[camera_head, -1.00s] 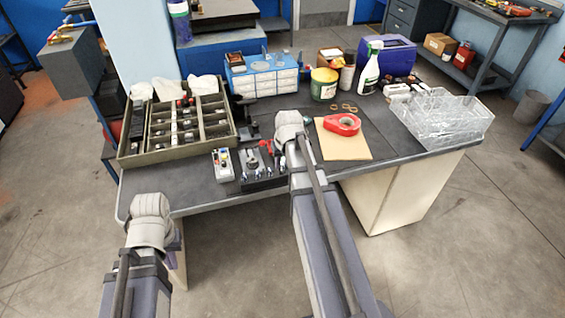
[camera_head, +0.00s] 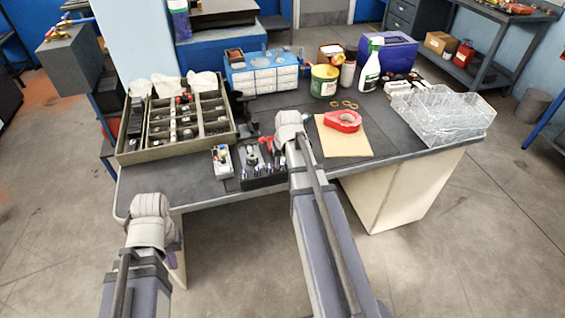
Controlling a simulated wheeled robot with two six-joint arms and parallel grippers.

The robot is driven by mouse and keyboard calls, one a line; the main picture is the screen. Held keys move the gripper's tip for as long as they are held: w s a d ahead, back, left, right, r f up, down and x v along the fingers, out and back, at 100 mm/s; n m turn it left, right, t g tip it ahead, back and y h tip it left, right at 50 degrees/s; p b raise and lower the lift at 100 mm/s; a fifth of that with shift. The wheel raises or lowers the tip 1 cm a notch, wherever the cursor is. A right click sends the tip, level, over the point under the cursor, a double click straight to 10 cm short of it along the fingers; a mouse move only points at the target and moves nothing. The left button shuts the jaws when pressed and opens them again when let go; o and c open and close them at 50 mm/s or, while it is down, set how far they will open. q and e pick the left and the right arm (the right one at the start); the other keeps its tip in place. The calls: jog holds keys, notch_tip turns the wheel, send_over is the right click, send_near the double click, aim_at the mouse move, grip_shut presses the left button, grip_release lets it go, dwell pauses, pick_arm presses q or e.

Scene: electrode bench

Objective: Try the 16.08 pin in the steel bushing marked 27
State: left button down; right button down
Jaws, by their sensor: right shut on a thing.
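My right gripper (camera_head: 283,141) is over the front middle of the bench, at the end of the arm with a pale grey wrist cover. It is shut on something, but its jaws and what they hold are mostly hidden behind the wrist. A black block (camera_head: 246,184) with several small shiny metal pieces lies just left of it. I cannot tell which piece is the 16.08 pin or the bushing marked 27; no markings are readable. My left gripper (camera_head: 151,208) is low at the bench's front left edge, its jaws hidden by its wrist cover.
A divided olive box (camera_head: 176,150) fills the back left. Red tape (camera_head: 342,121) rests on brown paper (camera_head: 343,145) to the right. A clear tray (camera_head: 440,114) is at far right. The front left bench top (camera_head: 160,182) is bare.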

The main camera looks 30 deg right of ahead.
jog(key=c, duration=0.6)
grip_release()
jog(key=shift+r, duration=0.15)
jog(key=p+v, duration=0.7)
jog(key=shift+r, duration=0.3)
jog(key=shift+r+p, duration=0.1)
jog(key=shift+p, duration=0.25)
notch_tip(320, 180, up, 5)
jog(key=p, duration=0.4)
jog(key=shift+p, duration=0.4)
